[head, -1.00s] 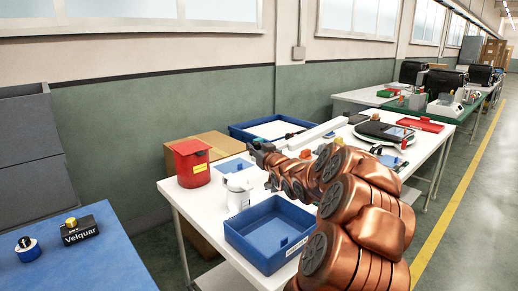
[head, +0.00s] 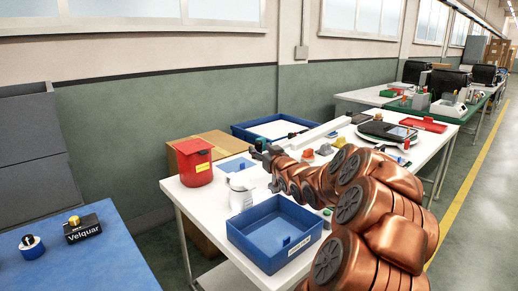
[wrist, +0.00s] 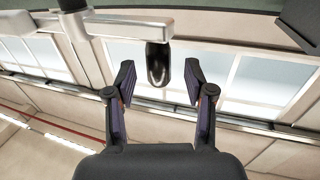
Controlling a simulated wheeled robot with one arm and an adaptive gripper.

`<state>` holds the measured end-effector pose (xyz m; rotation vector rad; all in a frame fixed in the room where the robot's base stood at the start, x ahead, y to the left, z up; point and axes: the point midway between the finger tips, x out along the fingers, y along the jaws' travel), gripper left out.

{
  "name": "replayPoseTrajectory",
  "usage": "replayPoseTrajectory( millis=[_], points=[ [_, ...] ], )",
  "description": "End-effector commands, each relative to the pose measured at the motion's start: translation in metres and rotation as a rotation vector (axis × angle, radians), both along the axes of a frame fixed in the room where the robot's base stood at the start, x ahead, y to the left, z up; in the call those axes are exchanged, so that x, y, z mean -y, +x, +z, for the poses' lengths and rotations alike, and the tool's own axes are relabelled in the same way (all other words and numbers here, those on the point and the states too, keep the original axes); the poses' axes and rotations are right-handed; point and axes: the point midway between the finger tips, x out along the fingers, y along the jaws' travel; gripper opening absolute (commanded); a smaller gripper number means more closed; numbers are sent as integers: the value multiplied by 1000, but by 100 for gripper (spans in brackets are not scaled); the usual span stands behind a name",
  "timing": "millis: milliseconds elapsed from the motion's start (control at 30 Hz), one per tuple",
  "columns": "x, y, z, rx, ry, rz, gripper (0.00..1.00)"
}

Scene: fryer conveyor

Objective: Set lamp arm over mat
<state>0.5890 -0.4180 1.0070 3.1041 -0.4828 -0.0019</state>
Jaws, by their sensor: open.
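The white lamp arm (head: 312,134) reaches across the white table, behind my gripper (head: 264,158). In the wrist view the lamp arm (wrist: 130,27) runs along the top, with a black grip (wrist: 158,64) hanging from it. My open gripper (wrist: 160,80) has one finger on each side of the black grip, with visible gaps. No contact shows. A light blue mat (head: 234,165) lies on the table to the left of my gripper. The mat does not show in the wrist view.
A red bin (head: 194,165) stands left of the mat. A white container (head: 240,192) and an empty blue tray (head: 268,250) are in front. Another blue tray (head: 243,133) is at the back. A blue table (head: 85,265) stands at the left.

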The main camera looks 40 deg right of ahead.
Motion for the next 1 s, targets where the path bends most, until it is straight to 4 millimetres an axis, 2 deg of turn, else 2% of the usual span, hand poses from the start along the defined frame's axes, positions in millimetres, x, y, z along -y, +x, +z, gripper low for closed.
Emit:
replayPoseTrajectory(
  millis=[300,500,700,1000],
  points=[
    [-14,-51,2,3,0,-5,54],
    [-21,-73,0,3,1,-3,54],
    [-26,-85,1,3,-1,-2,54],
    [-27,-87,0,2,-1,0,54]
  ],
)
